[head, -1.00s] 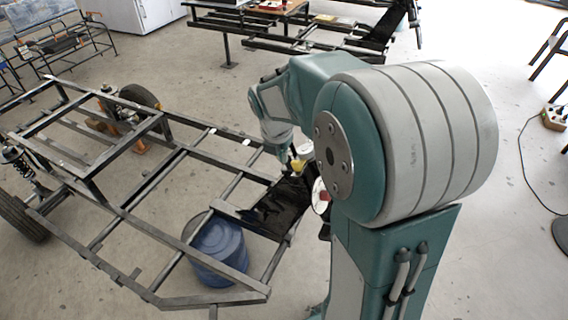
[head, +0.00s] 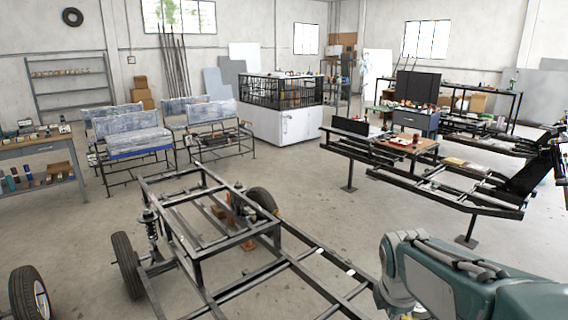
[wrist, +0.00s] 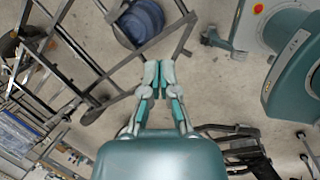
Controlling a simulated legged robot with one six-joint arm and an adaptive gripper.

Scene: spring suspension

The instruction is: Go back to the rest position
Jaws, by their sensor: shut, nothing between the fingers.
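My gripper (wrist: 159,90) shows in the wrist view with its two fingers together and nothing between them. It is above the floor, close to the edge of the dark metal vehicle frame (wrist: 95,62) in that picture. My gripper is out of the head view, where only part of my arm shows at the lower right. The frame (head: 262,240) stands in the lower middle of the head view, with a spring and wheels on it. A blue barrel (wrist: 139,22) shows at the top of the wrist view, beside the frame's bars.
A second dark frame (head: 430,178) stands on legs at the right. Wire-framed benches (head: 130,140) and a white cabinet (head: 283,124) stand at the back. A workbench (head: 38,150) is at the left, and a loose tyre (head: 28,292) at the lower left. Bare floor lies between.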

